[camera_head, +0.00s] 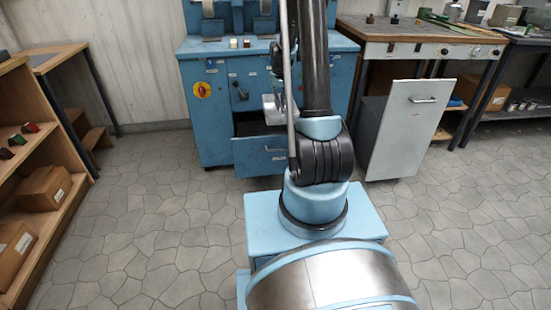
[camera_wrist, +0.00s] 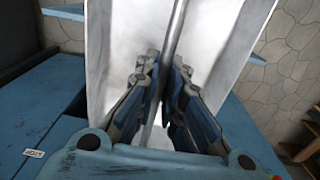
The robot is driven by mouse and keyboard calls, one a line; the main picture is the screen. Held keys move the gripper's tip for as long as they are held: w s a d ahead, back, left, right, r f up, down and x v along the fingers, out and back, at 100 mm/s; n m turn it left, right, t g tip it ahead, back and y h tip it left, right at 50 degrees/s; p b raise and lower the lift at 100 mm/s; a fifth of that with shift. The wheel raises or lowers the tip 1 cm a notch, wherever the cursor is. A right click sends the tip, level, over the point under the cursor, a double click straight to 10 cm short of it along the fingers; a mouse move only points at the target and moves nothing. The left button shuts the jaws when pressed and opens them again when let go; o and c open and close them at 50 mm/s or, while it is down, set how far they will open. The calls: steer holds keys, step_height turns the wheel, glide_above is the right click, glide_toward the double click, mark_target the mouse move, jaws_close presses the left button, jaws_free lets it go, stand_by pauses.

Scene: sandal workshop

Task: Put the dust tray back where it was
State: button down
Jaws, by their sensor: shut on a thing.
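A pale grey metal tray with raised side walls, which looks like the dust tray (camera_wrist: 215,45), fills the upper middle of the wrist view. A thin grey bar (camera_wrist: 175,30) runs across in front of it. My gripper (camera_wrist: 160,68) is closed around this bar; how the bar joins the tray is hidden. In the head view a small grey piece (camera_head: 270,108) shows left of my arm, in front of the blue machine (camera_head: 206,118); most of the gripper and tray is hidden behind my arm. Below it, a blue drawer or flap (camera_head: 260,157) stands out from a dark opening.
A grey drawer (camera_head: 408,130) is pulled far out from the workbench (camera_head: 420,35) at the right. Wooden shelving (camera_head: 50,235) with boxes stands at the left, near a small wooden table (camera_head: 50,57). The stone floor (camera_head: 150,230) between is clear.

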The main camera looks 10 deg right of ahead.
steer(key=w+f, duration=0.8)
steer(key=w, duration=0.5)
step_height(320, 180, down, 28)
steer(key=shift+a+f, duration=0.1)
stand_by(0.3)
steer(key=c, duration=1.7)
jaws_free()
